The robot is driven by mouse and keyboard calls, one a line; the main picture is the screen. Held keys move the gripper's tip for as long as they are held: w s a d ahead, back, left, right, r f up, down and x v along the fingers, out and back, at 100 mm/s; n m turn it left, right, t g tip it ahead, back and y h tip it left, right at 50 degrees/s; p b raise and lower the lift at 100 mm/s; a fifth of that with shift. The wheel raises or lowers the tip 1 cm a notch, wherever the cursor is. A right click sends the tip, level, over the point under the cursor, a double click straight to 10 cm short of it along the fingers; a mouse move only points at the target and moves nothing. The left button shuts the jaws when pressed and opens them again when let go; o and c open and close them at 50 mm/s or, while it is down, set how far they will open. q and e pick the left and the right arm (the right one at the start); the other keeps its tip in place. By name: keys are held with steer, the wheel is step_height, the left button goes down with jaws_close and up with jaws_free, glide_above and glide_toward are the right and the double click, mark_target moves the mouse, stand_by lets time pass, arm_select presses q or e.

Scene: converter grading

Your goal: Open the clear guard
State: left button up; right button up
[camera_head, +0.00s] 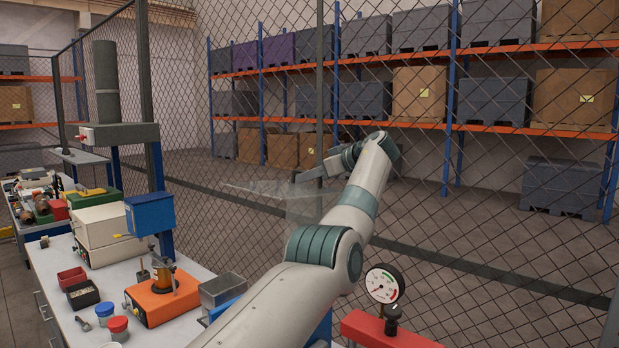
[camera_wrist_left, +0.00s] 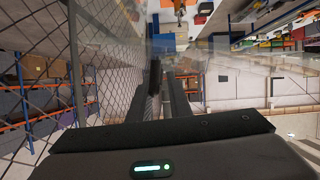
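The clear guard (camera_head: 262,188) is a see-through panel in the middle of the head view, seen nearly edge-on, with a fainter clear face (camera_head: 304,208) hanging below its right end. In the left wrist view the clear guard (camera_wrist_left: 235,68) is a hazy sheet right of the fingers. My left gripper (camera_head: 308,174) is at the guard's right end, its dark fingers pointing left. In the left wrist view the left gripper (camera_wrist_left: 167,85) has its fingers close together with a narrow gap; whether they grip the guard's edge is unclear. My right gripper is out of view.
A pressure gauge (camera_head: 383,283) stands on a red block at front right. A mesh fence (camera_head: 480,240) stands behind.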

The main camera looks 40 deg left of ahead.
mark_target(330, 191)
arm_select(q)
steer(key=shift+s+d+r+b, duration=0.1)
steer(key=shift+d+r+b, duration=0.1)
steer(key=shift+d+b, duration=0.15)
steer(key=b+v, duration=0.2)
steer(key=v, duration=0.5)
steer(key=shift+d+f, duration=0.1)
steer(key=w+v, duration=0.1)
steer(key=v, duration=0.8)
steer(key=shift+s+d, duration=0.2)
steer(key=shift+s, duration=0.25)
